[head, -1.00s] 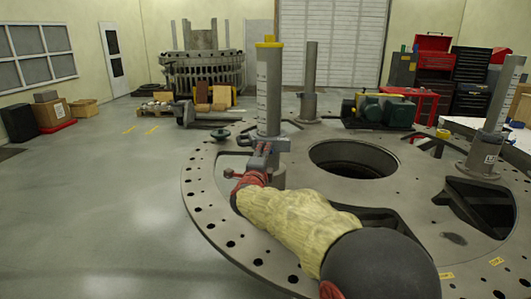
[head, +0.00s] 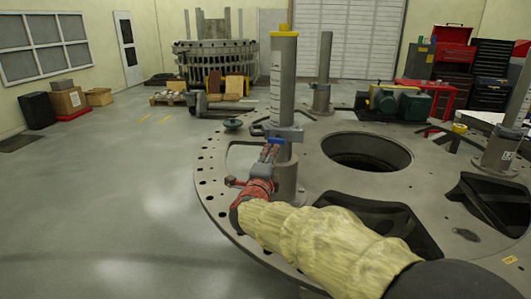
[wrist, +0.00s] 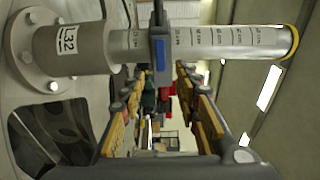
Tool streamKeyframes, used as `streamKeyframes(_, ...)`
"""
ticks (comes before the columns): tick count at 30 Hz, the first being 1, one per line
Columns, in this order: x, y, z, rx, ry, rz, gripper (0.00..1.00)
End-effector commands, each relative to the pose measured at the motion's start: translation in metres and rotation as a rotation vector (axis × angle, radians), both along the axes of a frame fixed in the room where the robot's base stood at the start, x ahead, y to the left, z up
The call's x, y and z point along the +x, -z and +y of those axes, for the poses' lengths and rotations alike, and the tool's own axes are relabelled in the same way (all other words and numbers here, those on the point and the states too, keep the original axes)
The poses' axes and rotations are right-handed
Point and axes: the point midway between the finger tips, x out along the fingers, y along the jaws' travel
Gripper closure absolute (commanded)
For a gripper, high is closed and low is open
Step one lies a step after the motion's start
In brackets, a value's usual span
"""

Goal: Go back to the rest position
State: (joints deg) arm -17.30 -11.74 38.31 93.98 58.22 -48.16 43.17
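My gripper (head: 270,152) is at the near side of a tall grey post (head: 283,80) with a yellow cap, just below the grey collar (head: 284,133) around that post. In the wrist view the two fingers of my gripper (wrist: 161,72) stand apart, with nothing visible held between them. The post (wrist: 205,40) lies across the top of that view, with a scale on it. The collar (wrist: 158,35) with a blue part is just past the fingertips. I cannot tell whether a fingertip touches it.
The posts stand on a large round turret plate (head: 213,212) with a big round hole. Another post (head: 323,65) stands behind, and one (head: 506,130) at the right. A pallet jack (head: 205,105) is beyond the plate. Open floor (head: 110,210) lies to the left.

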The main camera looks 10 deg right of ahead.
Motion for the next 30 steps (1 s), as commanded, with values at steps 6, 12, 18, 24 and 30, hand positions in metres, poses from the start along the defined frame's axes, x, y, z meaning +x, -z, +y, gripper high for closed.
streamKeyframes(6, 0.008, 0.048, 0.049, -0.147, -0.208, 0.196, 0.68)
streamKeyframes(12, -0.042, 0.117, 0.122, -0.442, -0.613, 0.48, 0.68)
streamKeyframes(18, -0.15, 0.148, 0.132, -0.754, -0.977, 0.714, 0.68)
streamKeyframes(24, -0.279, 0.158, 0.084, -1.032, -1.242, 0.938, 0.68)
streamKeyframes(30, -0.392, 0.147, 0.011, -1.214, -1.334, 1.137, 0.68)
